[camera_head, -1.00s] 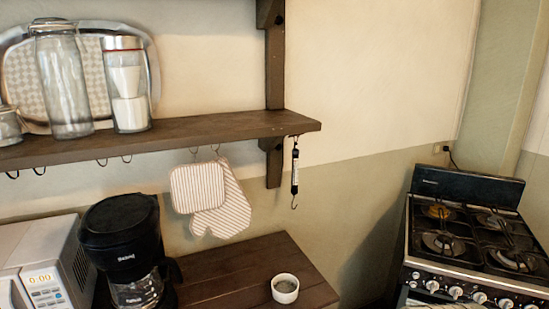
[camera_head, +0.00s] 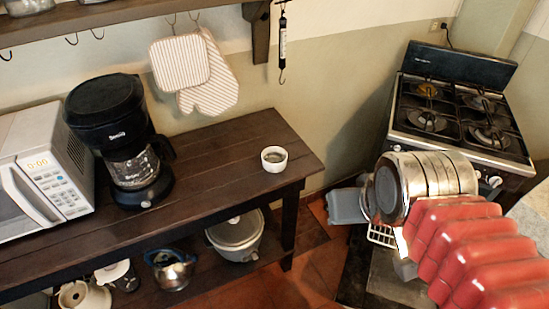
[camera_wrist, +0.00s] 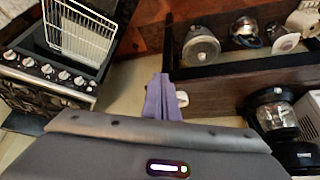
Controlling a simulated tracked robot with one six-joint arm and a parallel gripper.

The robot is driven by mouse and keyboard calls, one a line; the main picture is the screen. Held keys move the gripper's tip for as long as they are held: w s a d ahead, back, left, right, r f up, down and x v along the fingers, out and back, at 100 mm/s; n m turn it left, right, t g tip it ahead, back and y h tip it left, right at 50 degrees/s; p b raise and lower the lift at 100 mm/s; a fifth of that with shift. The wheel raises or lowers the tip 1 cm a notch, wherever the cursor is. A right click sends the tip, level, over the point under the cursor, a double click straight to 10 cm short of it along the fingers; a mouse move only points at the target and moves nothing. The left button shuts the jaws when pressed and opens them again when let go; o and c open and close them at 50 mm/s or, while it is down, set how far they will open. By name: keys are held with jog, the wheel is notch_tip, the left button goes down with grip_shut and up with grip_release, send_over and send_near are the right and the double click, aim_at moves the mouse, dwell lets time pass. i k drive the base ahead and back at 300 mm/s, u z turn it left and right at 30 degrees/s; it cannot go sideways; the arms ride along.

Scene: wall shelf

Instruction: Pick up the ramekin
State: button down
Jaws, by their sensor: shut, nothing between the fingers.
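The ramekin (camera_head: 274,159) is a small white round cup. It stands upright on the right end of the dark wooden table, with something dark inside. In the wrist view only a white piece of the ramekin (camera_wrist: 183,99) shows, beside my gripper's fingers, which hide the rest. My gripper (camera_wrist: 164,82) is shut and empty, its purple fingers together. In the head view my red arm comes in from the lower right, right of the ramekin and apart from it. I cannot clearly make out my fingers there.
A coffee maker (camera_head: 122,140) and a microwave (camera_head: 45,170) stand left of the ramekin. A gas stove (camera_head: 462,108) is at the right. A hook scale (camera_head: 282,42) hangs above the ramekin from the wall shelf (camera_head: 130,12). A lower shelf holds pots. The tabletop around the ramekin is clear.

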aim_at(273, 159)
jog(key=u, duration=0.2)
jog(key=k, duration=0.55)
jog(key=u, duration=0.55)
jog(key=k, duration=0.75)
jog(key=u, duration=0.75)
jog(key=i, duration=1.8)
jog(key=z, duration=0.3)
